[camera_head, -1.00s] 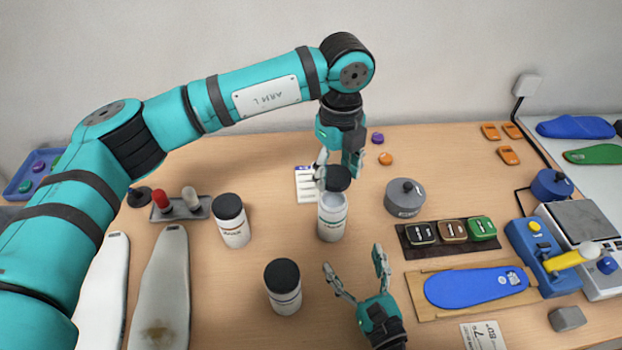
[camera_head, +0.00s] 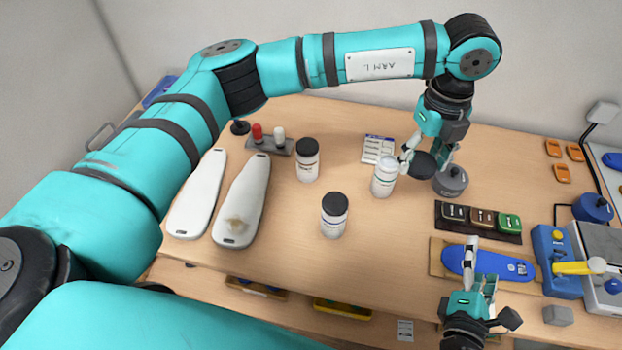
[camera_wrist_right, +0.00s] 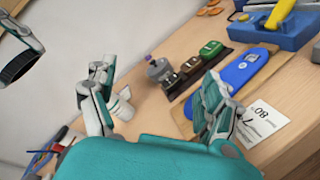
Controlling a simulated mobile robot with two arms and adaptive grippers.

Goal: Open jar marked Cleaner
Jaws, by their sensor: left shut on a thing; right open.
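A white jar (camera_head: 384,178) stands upright on the table with its top uncovered; its label is too small to read now. My left gripper (camera_head: 418,160) is shut on a black lid (camera_head: 424,166), tilted and held just right of the jar, apart from it. In the right wrist view the dark lid (camera_wrist_right: 18,68) shows at the left edge. My right gripper (camera_head: 480,275) is open and empty near the table's front edge, right of the jar. Its spread fingers also show in the right wrist view (camera_wrist_right: 150,100).
Two other white jars with black lids, one behind (camera_head: 307,160) and one in front (camera_head: 334,215), stand left of the open jar. A grey round weight (camera_head: 450,181) is close to the held lid. A blue insole (camera_head: 500,265) lies on a board near my right gripper. The table's front centre is clear.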

